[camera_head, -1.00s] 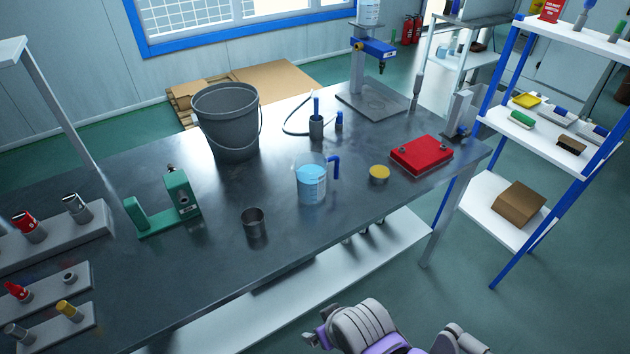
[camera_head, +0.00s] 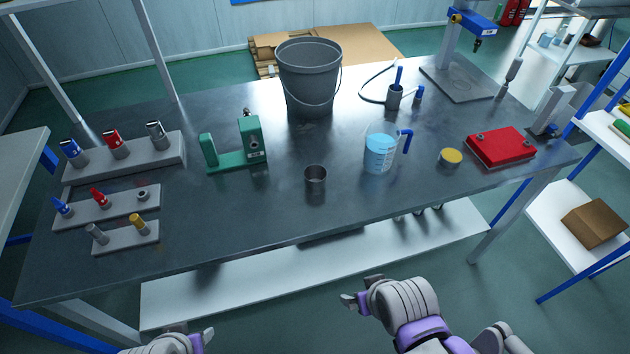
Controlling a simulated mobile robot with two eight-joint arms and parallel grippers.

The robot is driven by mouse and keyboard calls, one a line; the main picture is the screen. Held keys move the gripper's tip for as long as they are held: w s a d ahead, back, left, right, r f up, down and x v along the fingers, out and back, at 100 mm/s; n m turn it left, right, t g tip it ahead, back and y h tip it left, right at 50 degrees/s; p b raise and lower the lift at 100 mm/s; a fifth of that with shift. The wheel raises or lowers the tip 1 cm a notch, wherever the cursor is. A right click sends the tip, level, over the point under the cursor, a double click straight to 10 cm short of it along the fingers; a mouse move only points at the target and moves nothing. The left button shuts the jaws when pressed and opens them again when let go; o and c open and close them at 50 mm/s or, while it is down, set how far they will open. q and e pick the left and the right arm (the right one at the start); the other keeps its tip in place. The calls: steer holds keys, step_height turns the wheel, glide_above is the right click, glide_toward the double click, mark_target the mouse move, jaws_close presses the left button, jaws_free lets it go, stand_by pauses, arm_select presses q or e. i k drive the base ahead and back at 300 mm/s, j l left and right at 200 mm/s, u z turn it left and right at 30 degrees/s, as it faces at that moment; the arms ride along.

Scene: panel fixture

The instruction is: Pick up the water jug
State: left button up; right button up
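The water jug (camera_head: 380,153) is a clear jug with light blue water in it and a dark blue handle on its right side. It stands upright on the dark metal table (camera_head: 250,215), right of centre. My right gripper (camera_head: 354,300) is in front of the table's near edge, well short of the jug, and looks empty; its finger opening is not clear. My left gripper (camera_head: 205,336) is only partly in view at the bottom edge, also away from the table top. Its opening is not clear either.
A small metal cup (camera_head: 315,176) stands left of the jug. A yellow-topped tin (camera_head: 450,157) and a red case (camera_head: 501,147) are to its right. The table front before the jug is clear.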

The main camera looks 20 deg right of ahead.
mark_target(383, 136)
steer(key=l+z, duration=0.25)
steer(key=l, duration=1.1)
